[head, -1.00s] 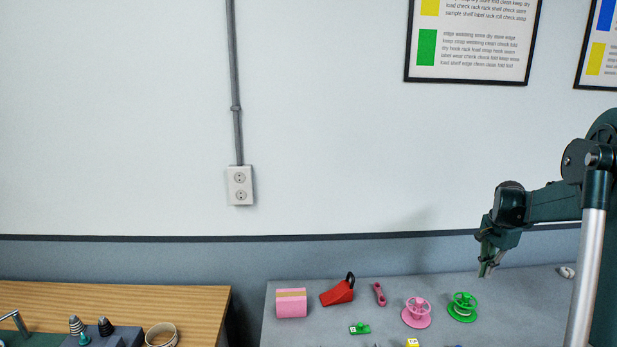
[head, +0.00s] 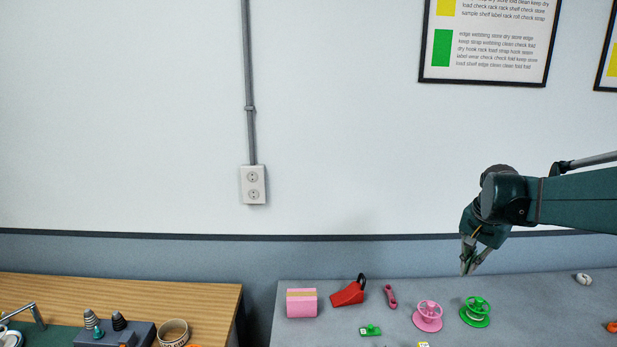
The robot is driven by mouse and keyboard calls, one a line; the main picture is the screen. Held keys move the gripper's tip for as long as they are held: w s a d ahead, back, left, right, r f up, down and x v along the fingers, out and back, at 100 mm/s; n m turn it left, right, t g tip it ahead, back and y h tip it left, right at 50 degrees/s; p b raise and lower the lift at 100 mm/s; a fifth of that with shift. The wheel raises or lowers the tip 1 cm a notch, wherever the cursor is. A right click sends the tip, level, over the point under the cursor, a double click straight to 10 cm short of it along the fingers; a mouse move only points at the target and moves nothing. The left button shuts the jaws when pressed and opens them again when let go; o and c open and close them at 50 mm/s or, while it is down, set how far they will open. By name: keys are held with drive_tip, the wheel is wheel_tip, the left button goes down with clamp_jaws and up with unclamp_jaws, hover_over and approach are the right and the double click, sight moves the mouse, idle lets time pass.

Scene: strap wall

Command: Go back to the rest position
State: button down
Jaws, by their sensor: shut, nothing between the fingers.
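My gripper (head: 470,268) hangs in the head view at the right, fingers pointing down. It is shut with nothing between its fingers. It appears above or behind the green spool (head: 476,312) and the pink spool (head: 428,316), apart from both. My arm reaches in from the right edge.
The grey table (head: 545,315) holds a pink block (head: 301,303), a red wedge-shaped item (head: 349,293), a dark pink handle (head: 390,296), a small green piece (head: 370,330) and a white item (head: 583,279). A wooden table (head: 190,290) stands left, past a gap. The wall has an outlet (head: 252,185).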

drive_tip(key=s+a+f+n+t, duration=0.1)
drive_tip(key=s+a+n, duration=0.4)
drive_tip(key=s+a, duration=0.7)
drive_tip(key=s+a+f+n+t+y, duration=0.1)
drive_tip(key=s+a+n+t, duration=0.2)
drive_tip(key=s+a, duration=0.9)
drive_tip(key=s+n, duration=0.2)
drive_tip(key=s, duration=0.2)
drive_tip(key=shift+s+a+f+n, duration=0.15)
drive_tip(key=shift+s+f+n, duration=0.15)
drive_tip(key=shift+s, duration=0.1)
